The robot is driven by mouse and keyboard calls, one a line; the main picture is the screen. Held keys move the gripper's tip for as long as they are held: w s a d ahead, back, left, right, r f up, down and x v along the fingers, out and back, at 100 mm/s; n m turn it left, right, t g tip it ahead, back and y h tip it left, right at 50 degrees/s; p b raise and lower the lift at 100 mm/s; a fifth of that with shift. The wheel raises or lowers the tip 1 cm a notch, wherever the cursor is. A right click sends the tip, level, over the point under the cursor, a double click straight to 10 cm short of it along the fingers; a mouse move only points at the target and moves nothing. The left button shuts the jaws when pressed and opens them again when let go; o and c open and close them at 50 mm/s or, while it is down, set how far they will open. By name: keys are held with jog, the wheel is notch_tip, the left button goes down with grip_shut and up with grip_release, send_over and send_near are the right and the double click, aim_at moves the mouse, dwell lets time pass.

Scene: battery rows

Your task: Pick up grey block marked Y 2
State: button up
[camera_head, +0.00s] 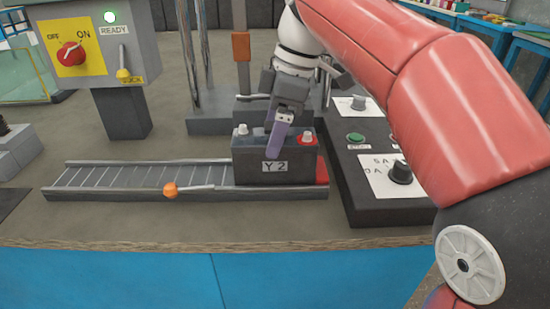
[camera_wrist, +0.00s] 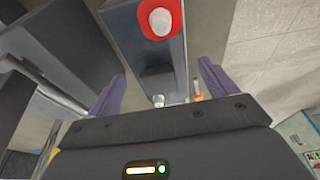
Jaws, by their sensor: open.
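The grey block marked Y 2 (camera_head: 250,171) sits upright at the right end of a roller track, with pale posts on top at left and right and a red patch around the right post. My gripper (camera_head: 277,140) is over the block's middle, one purple finger hanging in front of its upper face. In the wrist view the block's dark top (camera_wrist: 150,65) lies between the two spread purple fingers of my gripper (camera_wrist: 160,92), and its red-ringed post shows at the top. The gripper is open. I cannot tell whether a finger touches the block.
The roller track (camera_head: 120,190) with an orange-knobbed lever (camera_head: 170,190) runs left. A dark control panel (camera_head: 375,215) with a green button and knobs stands close right. A grey ON/OFF switch box (camera_head: 90,45) is at back left. The table's wooden front edge (camera_head: 200,243) is near.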

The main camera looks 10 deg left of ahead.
jog(key=shift+x, duration=1.15)
grip_shut()
jog(key=shift+r, duration=0.15)
